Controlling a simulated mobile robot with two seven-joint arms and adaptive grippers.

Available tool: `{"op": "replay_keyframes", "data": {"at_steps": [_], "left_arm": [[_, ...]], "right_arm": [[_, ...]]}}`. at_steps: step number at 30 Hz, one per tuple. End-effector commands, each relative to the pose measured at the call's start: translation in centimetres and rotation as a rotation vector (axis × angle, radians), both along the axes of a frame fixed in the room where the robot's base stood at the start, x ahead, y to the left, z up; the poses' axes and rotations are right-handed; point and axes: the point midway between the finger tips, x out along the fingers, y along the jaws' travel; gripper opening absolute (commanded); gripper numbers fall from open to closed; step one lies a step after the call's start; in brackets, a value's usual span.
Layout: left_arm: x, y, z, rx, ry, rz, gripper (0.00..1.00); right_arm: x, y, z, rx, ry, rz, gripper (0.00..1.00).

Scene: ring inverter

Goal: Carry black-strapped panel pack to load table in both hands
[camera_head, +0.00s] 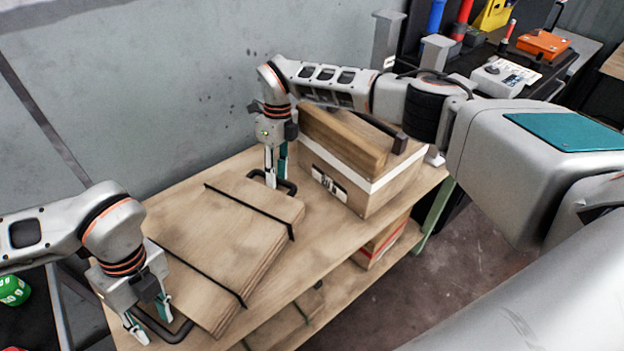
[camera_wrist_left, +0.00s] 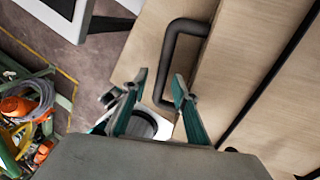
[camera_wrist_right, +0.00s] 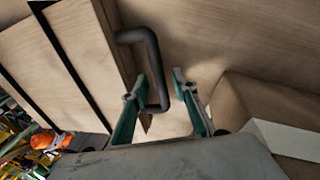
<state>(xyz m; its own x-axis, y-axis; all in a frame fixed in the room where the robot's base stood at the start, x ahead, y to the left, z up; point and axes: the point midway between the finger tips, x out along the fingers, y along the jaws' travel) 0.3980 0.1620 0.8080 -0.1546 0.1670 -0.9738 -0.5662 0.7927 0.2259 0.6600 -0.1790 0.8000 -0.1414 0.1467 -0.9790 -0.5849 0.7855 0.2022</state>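The panel pack (camera_head: 218,245) is a flat stack of wooden panels with two black straps, lying on the wooden table (camera_head: 325,245). It has a black handle at each end. My left gripper (camera_head: 150,321) is open at the near-left handle (camera_head: 178,337); in the left wrist view that handle (camera_wrist_left: 167,60) shows between the spread fingers. My right gripper (camera_head: 276,179) is open at the far handle (camera_head: 291,187); in the right wrist view the handle (camera_wrist_right: 152,62) lies between the fingers, closer to the left one. I cannot tell whether either gripper touches its handle.
A wooden crate (camera_head: 385,188) with a white band stands on the table, right beside my right gripper. A red-banded box (camera_head: 384,243) sits on the shelf below. A grey wall (camera_head: 150,90) runs behind. A dark bench with an orange case (camera_head: 543,43) stands at the back right.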

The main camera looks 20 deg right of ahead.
Motion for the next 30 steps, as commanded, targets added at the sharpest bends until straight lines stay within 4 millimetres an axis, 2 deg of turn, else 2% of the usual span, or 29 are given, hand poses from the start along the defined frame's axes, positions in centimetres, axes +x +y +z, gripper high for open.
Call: {"op": "replay_keyframes", "data": {"at_steps": [5,15,21,26,30], "left_arm": [[0.4,-0.3,1.4,-0.002,-0.005,-0.001,0.28],[1.4,-1.4,7.9,0.000,-0.005,0.000,0.28],[1.7,-1.8,10.7,0.000,-0.002,0.001,0.28],[1.8,-2.0,11.6,0.001,-0.001,0.000,0.28],[1.8,-2.0,11.8,0.000,0.000,0.000,0.28]], "right_arm": [[0.0,0.1,0.0,0.000,0.001,0.001,0.28],[-0.1,0.1,-0.1,0.001,0.002,0.001,0.28],[-0.1,0.1,-0.1,0.001,0.002,0.001,0.28],[0.0,0.1,0.1,0.002,0.001,0.001,0.28],[0.2,-0.1,1.3,0.001,-0.001,0.000,0.28]]}}
